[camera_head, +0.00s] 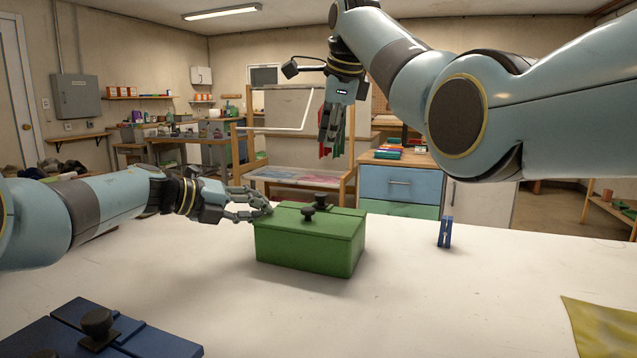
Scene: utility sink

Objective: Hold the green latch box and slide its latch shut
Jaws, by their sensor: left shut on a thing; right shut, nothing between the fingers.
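The green latch box (310,246) stands upright on the white table near the middle of the head view. Two dark knobs stick up from its top: a front knob (308,213) and a back knob (320,200). How far the latch is slid cannot be told from here. My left gripper (262,206) reaches in from the left and is shut on the box's left upper edge.
A dark blue box (60,335) with a black knob lies at the front left. A small blue clothespin-like item (445,232) stands right of the green box. A yellow cloth (605,325) lies at the right front. The table (430,300) between them is clear.

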